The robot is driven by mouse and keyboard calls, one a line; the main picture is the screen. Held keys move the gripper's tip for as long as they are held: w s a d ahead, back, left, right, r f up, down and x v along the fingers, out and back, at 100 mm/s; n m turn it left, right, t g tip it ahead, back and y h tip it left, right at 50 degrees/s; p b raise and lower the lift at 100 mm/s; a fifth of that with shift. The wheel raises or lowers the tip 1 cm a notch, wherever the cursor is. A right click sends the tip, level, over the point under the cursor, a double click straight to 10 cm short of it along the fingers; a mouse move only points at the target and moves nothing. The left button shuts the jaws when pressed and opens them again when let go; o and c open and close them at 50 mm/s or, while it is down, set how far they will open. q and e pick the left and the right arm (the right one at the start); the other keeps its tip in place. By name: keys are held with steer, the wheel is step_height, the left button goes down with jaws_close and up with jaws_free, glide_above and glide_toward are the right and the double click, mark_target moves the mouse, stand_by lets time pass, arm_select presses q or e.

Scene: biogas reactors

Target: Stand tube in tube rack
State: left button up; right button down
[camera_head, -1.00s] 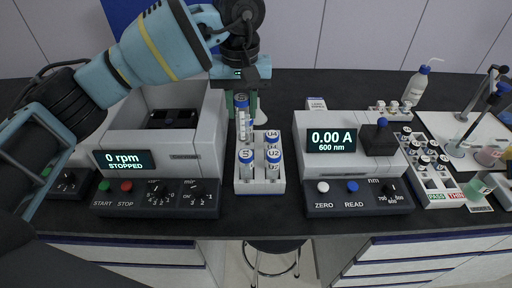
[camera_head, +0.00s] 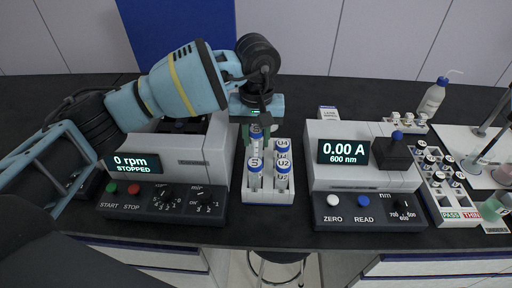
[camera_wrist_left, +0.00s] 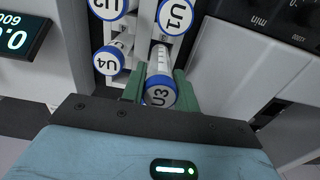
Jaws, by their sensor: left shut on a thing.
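The white tube rack (camera_head: 270,197) stands on the bench between the two instruments; it also shows in the left wrist view. It holds several blue-capped tubes, among them U2 (camera_head: 283,170), U4 (camera_wrist_left: 108,61) and U1 (camera_wrist_left: 174,16). My left gripper (camera_head: 257,133) is over the rack's back left place, its green fingers shut on the tube U3 (camera_wrist_left: 160,92). This tube is about upright, and its cap sits higher than U4's cap beside it. Its lower end is hidden, so I cannot tell how deep it is in the rack. My right gripper is not in view.
The centrifuge (camera_head: 200,160) reads 0 rpm STOPPED and stands close left of the rack. The photometer (camera_head: 325,175) is close on the right. A second rack of vials (camera_head: 452,202) and a wash bottle (camera_head: 432,98) are farther right. The bench front is clear.

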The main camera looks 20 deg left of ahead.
mark_target(256, 148)
arm_select(q)
steer(key=shift+f, duration=1.9)
steer(key=shift+f, duration=0.2)
steer(key=o, duration=1)
steer(key=shift+c, duration=0.2)
steer(key=shift+r, duration=0.1)
step_height(256, 148, up, 12)
steer(key=shift+r, duration=0.1)
